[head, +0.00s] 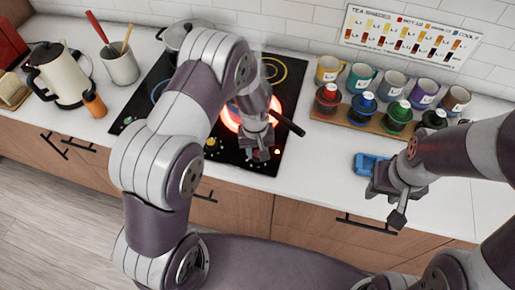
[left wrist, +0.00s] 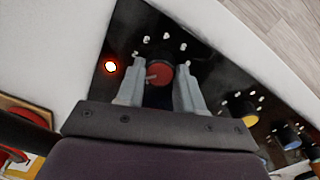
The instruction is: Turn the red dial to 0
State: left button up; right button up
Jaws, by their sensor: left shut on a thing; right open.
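The red dial (left wrist: 160,74) shows in the left wrist view on the black cooktop, ringed by small white marks. A pale pointer is on its face, but I cannot read its setting. My left gripper (left wrist: 157,88) has a finger on each side of the dial and is shut on it. In the head view my left gripper (head: 262,155) is low at the cooktop's front right corner and hides the dial. A round red-orange light (left wrist: 110,66) glows beside the dial. My right gripper (head: 385,200) is open and empty above the counter's front edge.
The burner (head: 230,120) behind my left gripper glows red, with a dark handle (head: 287,123) over it. A yellow dial (head: 210,142) is to the left. A blue holder (head: 367,165) lies near my right gripper. Colored canisters (head: 327,100) and mugs line the back.

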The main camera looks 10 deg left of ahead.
aim_at(256, 154)
pick_arm(q)
jog(key=n, duration=0.4)
jog(key=shift+n+p, duration=0.3)
jog(key=shift+p, duration=0.05)
jog(key=shift+n, duration=2)
jog(key=o, duration=1)
jog(key=shift+o, duration=0.2)
jog(key=shift+s, duration=0.1)
notch_tip(256, 154, up, 13)
jog(key=b, duration=0.2)
jog(key=shift+s+f, duration=0.15)
jog(key=shift+s, duration=0.05)
jog(key=shift+a, duration=0.1)
